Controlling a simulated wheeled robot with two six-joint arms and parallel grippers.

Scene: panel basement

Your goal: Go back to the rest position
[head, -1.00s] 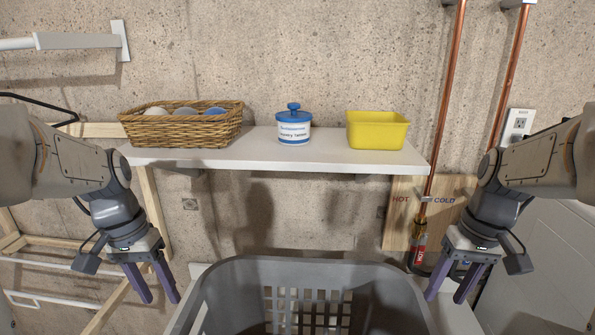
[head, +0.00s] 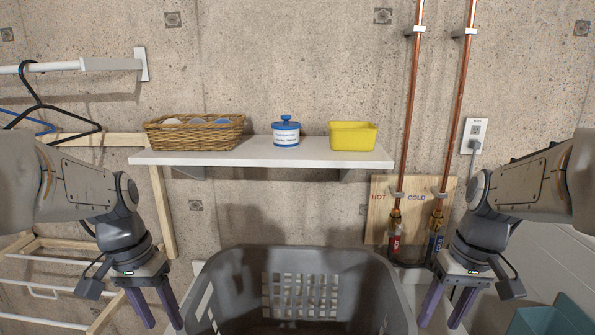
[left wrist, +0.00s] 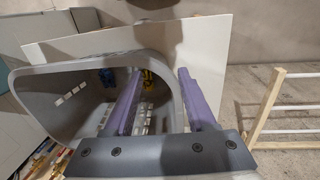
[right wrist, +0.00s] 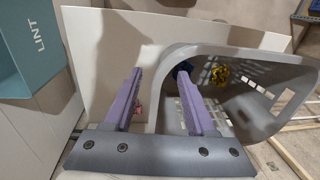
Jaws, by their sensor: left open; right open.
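My left gripper (head: 155,310) hangs fingers-down at the left of the head view, open and empty, beside the grey laundry basket's left side. In the left wrist view its purple fingers (left wrist: 157,100) are apart with nothing between them. My right gripper (head: 444,307) hangs fingers-down at the right, open and empty, beside the basket's right side. In the right wrist view its fingers (right wrist: 160,105) are apart too. The grey laundry basket (head: 232,275) stands between the grippers. Blue and yellow items (right wrist: 219,75) lie inside it.
A white wall shelf (head: 265,154) holds a wicker basket (head: 195,138), a blue-lidded tub (head: 286,133) and a yellow bin (head: 353,137). Copper pipes (head: 461,100) run down the wall at right. A wooden drying rack (head: 162,210) stands left. A teal LINT bin (right wrist: 28,55) is at right.

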